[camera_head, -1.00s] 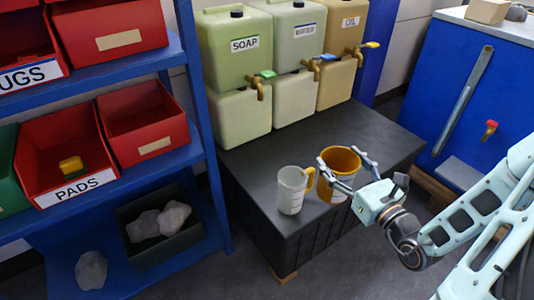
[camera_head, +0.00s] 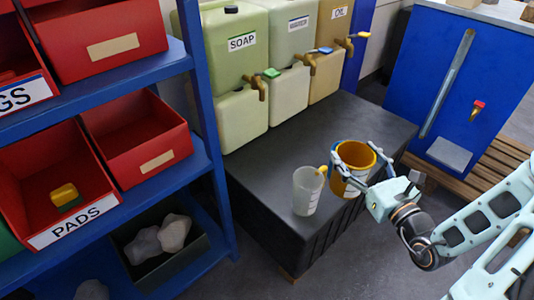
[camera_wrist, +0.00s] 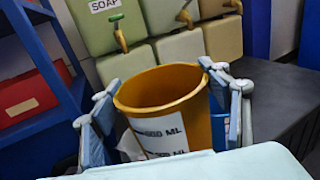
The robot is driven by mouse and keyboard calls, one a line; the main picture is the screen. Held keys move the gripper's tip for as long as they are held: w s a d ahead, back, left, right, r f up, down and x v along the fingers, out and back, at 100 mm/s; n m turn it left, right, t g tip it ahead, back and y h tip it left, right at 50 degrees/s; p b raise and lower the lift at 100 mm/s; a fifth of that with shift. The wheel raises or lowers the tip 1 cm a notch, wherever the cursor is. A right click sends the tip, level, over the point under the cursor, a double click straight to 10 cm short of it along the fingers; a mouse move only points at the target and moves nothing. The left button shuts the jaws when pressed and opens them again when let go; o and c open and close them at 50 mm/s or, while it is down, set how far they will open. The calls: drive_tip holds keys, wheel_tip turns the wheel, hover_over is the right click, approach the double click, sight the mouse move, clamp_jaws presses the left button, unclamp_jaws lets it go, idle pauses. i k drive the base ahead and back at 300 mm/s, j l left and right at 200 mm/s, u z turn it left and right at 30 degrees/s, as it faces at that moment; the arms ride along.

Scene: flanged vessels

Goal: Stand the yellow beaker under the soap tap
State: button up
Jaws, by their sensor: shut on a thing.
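The yellow beaker (camera_head: 352,186), with a white label, is upright at the right front part of the dark bench (camera_head: 290,150). My gripper (camera_head: 356,153) is shut on it, one finger on each side. In the wrist view the beaker (camera_wrist: 205,110) is between the fingers, its open top looking empty and its label reading "ML". I cannot tell whether its base touches the bench. The soap tap (camera_head: 262,86), brass with a green lever, is on the container marked SOAP (camera_head: 236,55) at the back left, apart from the beaker. It also shows in the wrist view (camera_wrist: 121,38).
A clear beaker (camera_head: 306,192) stands just left of the yellow one. Two more taps, with blue (camera_head: 318,52) and yellow (camera_head: 356,36) levers, are right of the soap tap. A blue shelf (camera_head: 210,160) with red bins borders the left. The bench's middle is bare.

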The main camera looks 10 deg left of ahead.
sight(263, 156)
drive_tip(key=i+j+z, duration=0.1)
drive_tip(key=j+z, duration=0.2)
drive_tip(key=j, duration=0.25)
drive_tip(key=j+z, duration=0.3)
drive_tip(key=j, duration=0.2)
drive_tip(key=i+j, duration=0.1)
drive_tip(key=j, duration=0.45)
